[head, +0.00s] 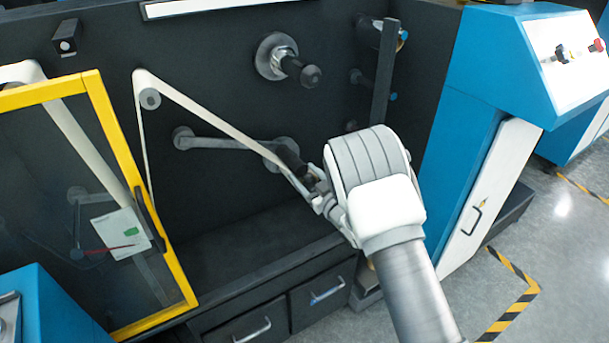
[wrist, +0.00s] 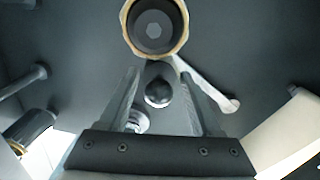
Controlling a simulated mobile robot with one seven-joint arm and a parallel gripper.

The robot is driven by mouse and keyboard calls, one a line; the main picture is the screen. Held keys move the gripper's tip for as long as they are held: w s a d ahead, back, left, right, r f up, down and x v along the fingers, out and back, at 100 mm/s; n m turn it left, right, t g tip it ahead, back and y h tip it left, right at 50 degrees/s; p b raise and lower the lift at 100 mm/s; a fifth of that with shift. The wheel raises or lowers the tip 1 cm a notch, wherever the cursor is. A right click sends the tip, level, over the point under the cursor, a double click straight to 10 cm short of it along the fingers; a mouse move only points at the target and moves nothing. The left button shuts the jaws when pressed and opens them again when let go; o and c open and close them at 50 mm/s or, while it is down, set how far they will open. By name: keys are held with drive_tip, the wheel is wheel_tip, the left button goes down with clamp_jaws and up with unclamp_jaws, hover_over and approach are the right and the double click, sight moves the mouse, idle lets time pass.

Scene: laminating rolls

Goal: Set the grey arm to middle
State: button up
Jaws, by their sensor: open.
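The grey arm (head: 225,144) lies nearly level on the dark machine panel in the head view, dipping slightly to the right. Its left end is a round grey hub, and its right end reaches a dark cylinder (head: 290,156) close to my gripper (head: 308,179). In the wrist view the grey arm (wrist: 212,87) slants down to the right from below a round dark roller end (wrist: 153,28).
A pale web (head: 205,118) runs from a small roller (head: 150,98) down toward my gripper. A spindle with a black knob (head: 310,75) sticks out above. A yellow-framed door (head: 96,95) stands at the left, and a blue cabinet (head: 458,110) at the right. Drawers (head: 322,296) lie below.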

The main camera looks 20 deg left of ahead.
drive_tip(key=shift+w+a, duration=0.15)
clamp_jaws()
idle(0.4)
idle(1.0)
